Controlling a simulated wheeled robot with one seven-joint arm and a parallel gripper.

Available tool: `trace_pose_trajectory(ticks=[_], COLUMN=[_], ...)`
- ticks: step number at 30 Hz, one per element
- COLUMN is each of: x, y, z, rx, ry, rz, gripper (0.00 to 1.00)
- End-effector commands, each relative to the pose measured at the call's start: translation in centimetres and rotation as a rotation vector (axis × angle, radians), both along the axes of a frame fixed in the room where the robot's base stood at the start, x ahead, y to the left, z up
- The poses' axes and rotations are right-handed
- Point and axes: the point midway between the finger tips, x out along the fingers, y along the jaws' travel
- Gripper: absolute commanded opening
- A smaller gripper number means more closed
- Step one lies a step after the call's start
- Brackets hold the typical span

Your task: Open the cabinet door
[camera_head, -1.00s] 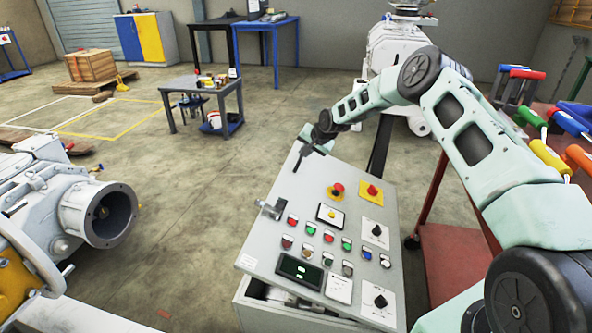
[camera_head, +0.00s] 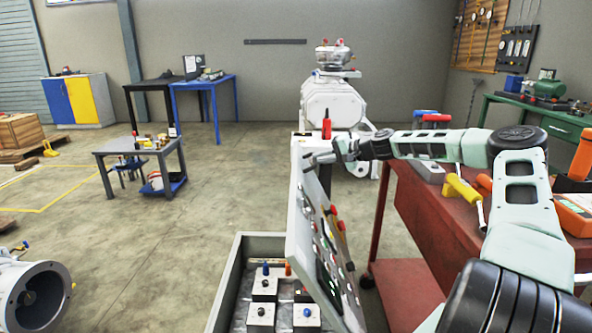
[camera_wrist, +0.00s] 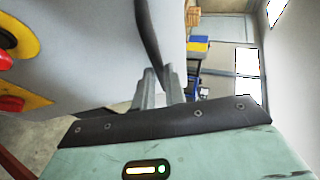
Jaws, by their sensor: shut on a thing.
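The cabinet door (camera_head: 304,232) is a light grey panel with buttons and switches, seen nearly edge-on in the head view. It stands swung up and away from the cabinet (camera_head: 229,278), whose open inside shows to the left of it. My gripper (camera_head: 312,160) is at the upper left edge of the door and shut on it. In the wrist view the door (camera_wrist: 95,45) fills the upper left, and my two fingers (camera_wrist: 160,88) are close together at its edge. The exact contact at the fingertips is hard to make out.
Inside the cabinet are several small boxes with knobs (camera_head: 263,288). A red table with tools (camera_head: 440,225) stands close on the right, under my arm. A grey side table (camera_head: 140,150) stands farther left.

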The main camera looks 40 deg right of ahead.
Motion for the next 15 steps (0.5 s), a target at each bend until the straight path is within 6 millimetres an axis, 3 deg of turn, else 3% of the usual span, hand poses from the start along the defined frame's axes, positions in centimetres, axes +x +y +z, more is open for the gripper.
trace_pose_trajectory(ticks=[1,6,15], x=[-1.2,-4.0,-6.8], y=[-1.6,-5.2,-8.7], z=[0.3,0.9,0.6], rx=[-0.002,-0.002,-0.003], ry=[0.004,0.009,0.013], rz=[-0.004,-0.002,0.001], gripper=[0.0,0.0,0.0])
